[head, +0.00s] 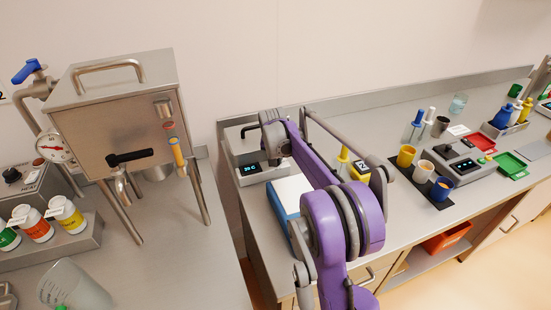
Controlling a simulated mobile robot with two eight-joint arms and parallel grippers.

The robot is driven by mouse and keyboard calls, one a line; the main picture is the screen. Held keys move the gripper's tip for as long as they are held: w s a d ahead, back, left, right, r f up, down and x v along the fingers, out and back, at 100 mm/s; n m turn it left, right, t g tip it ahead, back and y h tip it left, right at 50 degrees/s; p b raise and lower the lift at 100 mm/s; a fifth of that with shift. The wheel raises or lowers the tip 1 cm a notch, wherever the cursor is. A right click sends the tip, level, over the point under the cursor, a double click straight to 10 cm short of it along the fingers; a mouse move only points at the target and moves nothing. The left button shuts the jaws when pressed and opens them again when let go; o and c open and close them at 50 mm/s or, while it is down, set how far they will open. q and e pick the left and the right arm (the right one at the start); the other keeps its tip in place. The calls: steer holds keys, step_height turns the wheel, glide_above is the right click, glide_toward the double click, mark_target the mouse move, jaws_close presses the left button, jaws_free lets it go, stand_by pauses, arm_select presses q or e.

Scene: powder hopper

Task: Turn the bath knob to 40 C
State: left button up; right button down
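A grey unit with a small lit display (250,168) stands at the left end of the right-hand bench; it may be the bath. Its digits are too small to read. I cannot make out a knob on it, and my purple arm covers its right side. My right gripper (275,145) seems to be at the far end of this arm, beside the unit; its fingers cannot be made out. A separate box with a black knob (12,175) and a label that seems to read HEAT is at the left edge. My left gripper is not in view.
A steel hopper (120,110) on legs stands on the left bench, with a gauge (54,147) beside it. Labelled bottles (68,215) sit in a rack below. A white and blue box (287,195) is partly behind my arm. Cups (423,170) and trays stand farther right.

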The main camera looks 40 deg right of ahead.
steer(key=shift+w+a+m+g+h, duration=0.1)
steer(key=shift+m+g+h, duration=0.3)
steer(key=shift+m, duration=1.1)
steer(key=c, duration=0.9)
jaws_free()
steer(key=shift+o, duration=0.2)
